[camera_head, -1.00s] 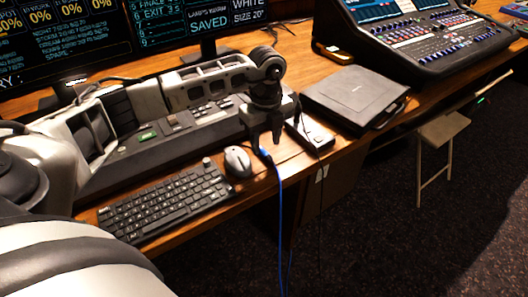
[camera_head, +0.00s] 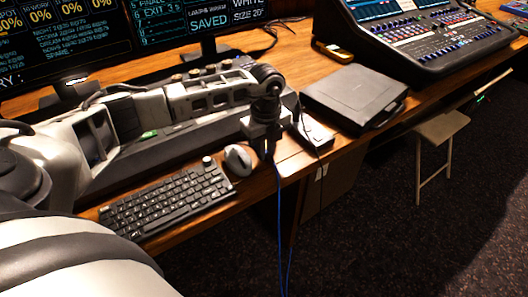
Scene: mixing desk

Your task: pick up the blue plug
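My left gripper (camera_head: 269,154) points down at the front edge of the desk, just right of the mouse. Its fingers are dark and small, and I cannot tell whether they are open or shut. The blue cable (camera_head: 279,215) starts right at the fingertips and hangs down over the desk edge towards the floor. The blue plug at its upper end is hidden by the fingers, so I cannot tell whether it is held. My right gripper is not in view.
A keyboard (camera_head: 166,199) and a mouse (camera_head: 238,160) lie left of the gripper. A long console (camera_head: 165,150) lies behind, partly under my arm. A stool (camera_head: 441,127) stands at the right.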

